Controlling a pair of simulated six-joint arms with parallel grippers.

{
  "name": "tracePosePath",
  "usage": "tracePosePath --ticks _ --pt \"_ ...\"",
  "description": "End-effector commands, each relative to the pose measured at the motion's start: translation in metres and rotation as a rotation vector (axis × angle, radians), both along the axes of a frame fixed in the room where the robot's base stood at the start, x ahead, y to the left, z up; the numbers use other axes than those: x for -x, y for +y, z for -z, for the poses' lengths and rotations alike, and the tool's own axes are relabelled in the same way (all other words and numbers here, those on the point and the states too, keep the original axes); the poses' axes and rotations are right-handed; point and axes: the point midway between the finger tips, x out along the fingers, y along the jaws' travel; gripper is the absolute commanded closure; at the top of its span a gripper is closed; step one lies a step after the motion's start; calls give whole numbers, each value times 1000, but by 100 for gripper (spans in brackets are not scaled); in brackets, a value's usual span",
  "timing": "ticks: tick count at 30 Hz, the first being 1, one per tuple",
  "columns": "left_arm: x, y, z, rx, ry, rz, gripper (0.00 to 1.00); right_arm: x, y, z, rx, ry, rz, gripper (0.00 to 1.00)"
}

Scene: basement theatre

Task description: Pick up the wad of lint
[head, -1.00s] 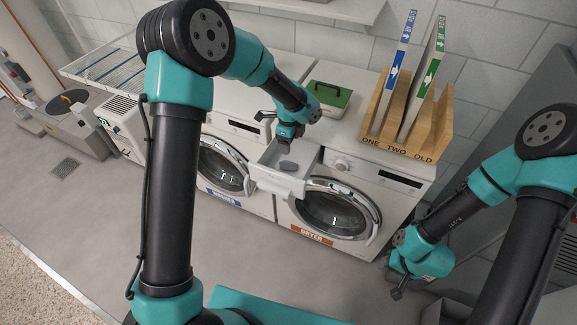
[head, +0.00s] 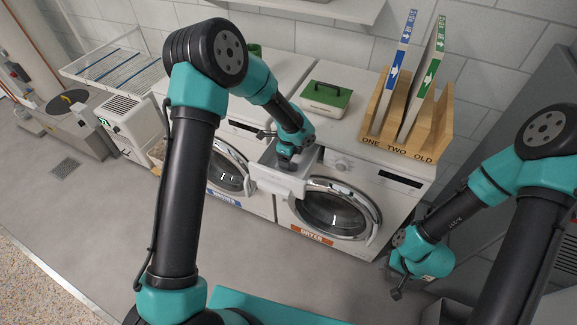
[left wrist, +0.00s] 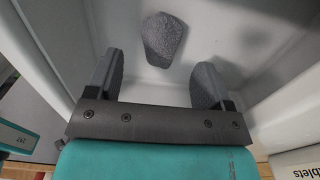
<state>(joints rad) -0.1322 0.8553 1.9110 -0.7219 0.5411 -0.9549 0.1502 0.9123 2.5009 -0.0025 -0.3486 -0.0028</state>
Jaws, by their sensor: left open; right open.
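The wad of lint (left wrist: 163,38) is a grey, rough lump on the floor of the white pulled-out drawer (head: 277,183) of the dryer. My left gripper (head: 287,163) is down in the drawer, open. In the left wrist view its two fingers (left wrist: 158,82) stand apart, with the lint just beyond their tips, about midway between them, and nothing held. In the head view the lint is hidden behind the gripper. My right gripper (head: 398,291) is open and empty, low at the right, away from the drawer.
The drawer's walls stand close around my left gripper. The dryer (head: 340,215) and washer (head: 228,172) stand side by side. On the dryer top are a green-lidded box (head: 326,97) and a wooden rack (head: 405,145) with upright boards. The floor in front is clear.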

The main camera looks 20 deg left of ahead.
Motion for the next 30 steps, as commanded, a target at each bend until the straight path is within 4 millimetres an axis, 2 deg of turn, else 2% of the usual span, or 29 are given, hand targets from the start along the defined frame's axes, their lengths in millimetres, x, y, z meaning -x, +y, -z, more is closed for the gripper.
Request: tracePosePath --ticks 4,9,24,30 --pt "2 3 22 0 4 -1 26 0 0 0 0 0 0 57" --pt "1 2 38 1 2 1 26 0 0 0 0 0 0 57" --pt "1 2 39 1 0 0 26 0 0 0 0 0 0 57" --pt "1 2 39 1 0 0 44 0 0 0 0 0 0 57"
